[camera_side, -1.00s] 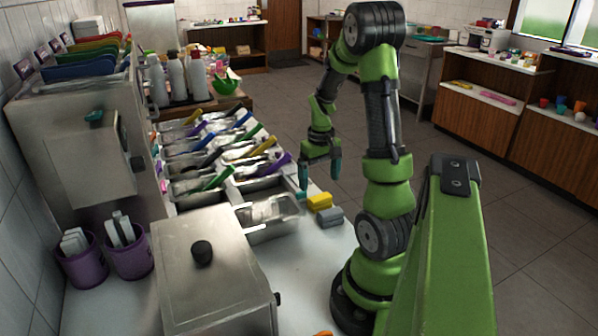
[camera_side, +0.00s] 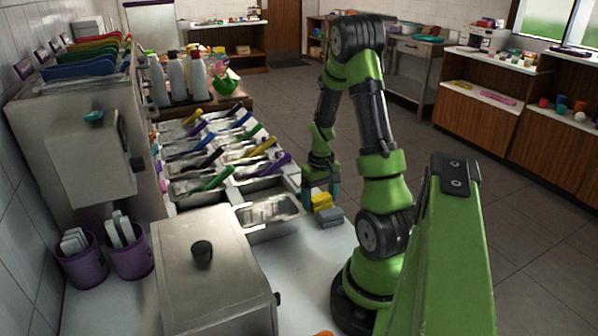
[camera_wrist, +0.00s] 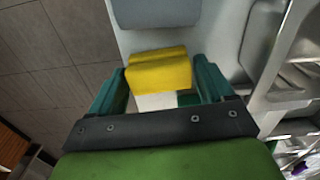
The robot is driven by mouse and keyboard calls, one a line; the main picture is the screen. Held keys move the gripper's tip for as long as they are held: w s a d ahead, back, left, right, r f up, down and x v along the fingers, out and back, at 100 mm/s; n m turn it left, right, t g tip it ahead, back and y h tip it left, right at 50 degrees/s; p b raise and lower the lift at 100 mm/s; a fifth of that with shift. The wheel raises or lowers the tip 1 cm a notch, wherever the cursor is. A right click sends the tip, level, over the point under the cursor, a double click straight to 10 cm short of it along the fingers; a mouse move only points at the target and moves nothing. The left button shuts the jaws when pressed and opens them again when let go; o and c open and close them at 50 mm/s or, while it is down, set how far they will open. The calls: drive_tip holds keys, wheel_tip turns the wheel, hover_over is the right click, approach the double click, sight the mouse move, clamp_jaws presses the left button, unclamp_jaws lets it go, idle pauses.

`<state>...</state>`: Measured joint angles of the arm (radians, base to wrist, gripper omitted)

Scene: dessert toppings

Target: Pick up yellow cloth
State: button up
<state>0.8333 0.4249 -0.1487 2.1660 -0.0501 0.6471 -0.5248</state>
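The yellow cloth (camera_side: 322,202) is a small folded block on the white counter, just right of the metal topping trays. My gripper (camera_side: 320,192) is lowered over it, with its green fingers pointing down. In the wrist view the yellow cloth (camera_wrist: 160,70) lies ahead of and between the two teal fingertips of my gripper (camera_wrist: 162,80). I cannot tell from these views how far the fingertips are above the counter.
A grey-blue cloth (camera_side: 330,217) lies beside the yellow one, also in the wrist view (camera_wrist: 155,12). Metal trays (camera_side: 268,212) with coloured-handled scoops stand to the left. A steel box with a black knob (camera_side: 215,265) is in front. The counter right of the trays ends at the floor.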

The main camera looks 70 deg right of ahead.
sight(320, 196)
drive_tip(key=c, duration=0.7)
drive_tip(key=shift+r, duration=0.1)
wheel_tip(320, 196, up, 10)
drive_tip(key=shift+f, duration=0.1)
